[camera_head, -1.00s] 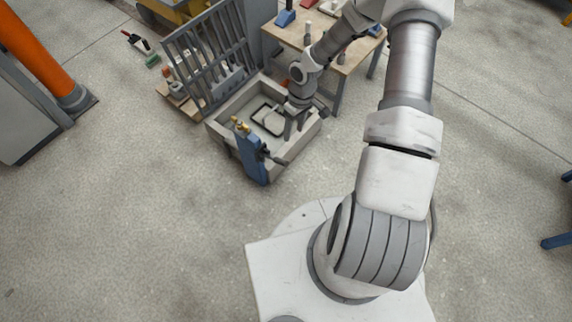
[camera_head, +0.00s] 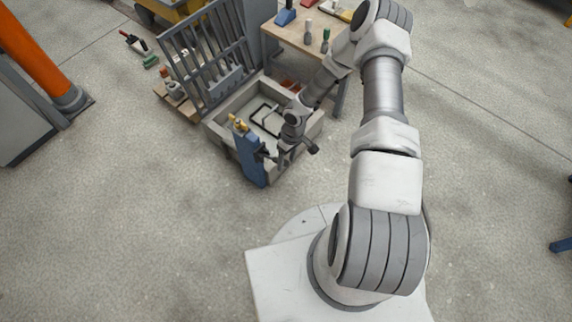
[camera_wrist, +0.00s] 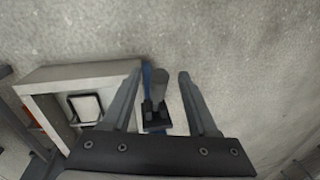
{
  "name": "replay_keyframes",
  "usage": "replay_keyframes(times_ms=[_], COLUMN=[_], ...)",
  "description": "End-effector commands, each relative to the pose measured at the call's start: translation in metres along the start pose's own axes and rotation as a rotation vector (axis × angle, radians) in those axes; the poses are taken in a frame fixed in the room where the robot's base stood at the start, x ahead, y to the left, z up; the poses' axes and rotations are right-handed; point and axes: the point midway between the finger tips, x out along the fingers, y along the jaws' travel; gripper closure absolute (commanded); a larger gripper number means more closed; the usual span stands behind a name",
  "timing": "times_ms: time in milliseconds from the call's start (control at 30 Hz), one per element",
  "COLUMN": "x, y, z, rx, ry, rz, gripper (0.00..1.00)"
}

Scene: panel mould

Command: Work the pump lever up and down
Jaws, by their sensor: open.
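The blue pump (camera_head: 250,161) stands upright against the near side of the grey mould box, with brass fittings (camera_head: 239,125) on top. My gripper (camera_head: 279,159) is open just right of the pump, above the box's near edge. In the wrist view, the grey pump lever (camera_wrist: 159,86) shows between the two spread fingers of my gripper (camera_wrist: 161,72). The fingers look apart from the lever, and a strip of the blue pump (camera_wrist: 147,76) shows behind the left finger. In the head view the lever is partly hidden by my gripper.
The mould box (camera_head: 216,131) holds a black frame shape. A grey barred panel (camera_head: 206,60) stands behind it on the left. A wooden table (camera_head: 290,35) with tools stands at the back. An orange column (camera_head: 38,50) is far left. The floor in front is clear.

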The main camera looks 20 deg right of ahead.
Motion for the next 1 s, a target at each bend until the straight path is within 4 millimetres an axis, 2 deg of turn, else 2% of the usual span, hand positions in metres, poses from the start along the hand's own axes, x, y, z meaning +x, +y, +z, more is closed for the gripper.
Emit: replay_keyframes(times_ms=[33,133,500,800,833,1000], x=[0.008,0.015,0.018,0.018,0.018,0.018], y=[0.001,0.000,0.000,0.000,0.000,0.000], z=[0.000,0.000,0.000,0.000,0.000,0.000], rx=[-0.001,0.000,0.000,0.000,0.000,0.000], ry=[0.000,0.000,0.000,0.000,0.000,0.000], rz=[0.000,0.000,0.001,0.001,0.001,0.001], gripper=[0.41,0.41,0.42,0.96,1.00,1.00])
